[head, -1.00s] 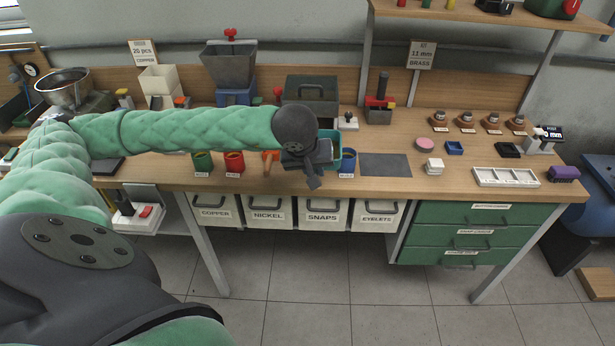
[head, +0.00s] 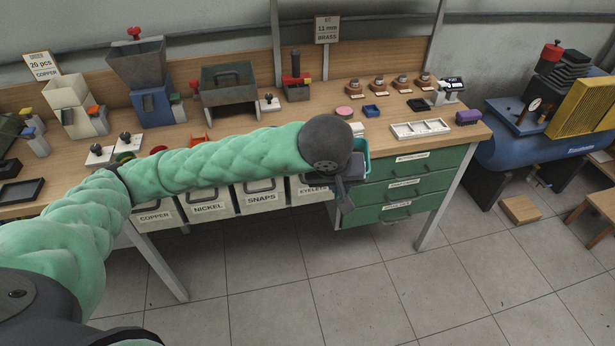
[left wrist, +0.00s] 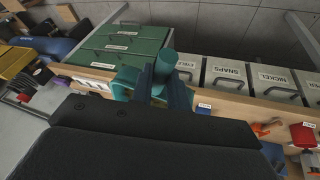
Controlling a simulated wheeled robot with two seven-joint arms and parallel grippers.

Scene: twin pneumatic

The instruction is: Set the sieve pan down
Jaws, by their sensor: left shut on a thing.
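The teal sieve pan is mostly hidden behind my left wrist in the head view, where only part of its rim and wall (head: 361,158) shows. In the left wrist view its teal handle (left wrist: 165,64) stands up between the two dark fingers, with part of the pan's body (left wrist: 124,80) beside them. My left gripper (head: 343,200) is shut on the handle, by the bench's front edge near the green drawers. It also shows in the left wrist view (left wrist: 165,80). Whether the pan touches anything is hidden. My right gripper is not in view.
A white compartment tray (head: 420,129), a blue box (head: 372,111) and a pink disc (head: 344,111) sit on the bench to the right. Green drawers (head: 405,185) and labelled bins (head: 262,196) are under the bench. A blue compressor (head: 530,145) stands farther right.

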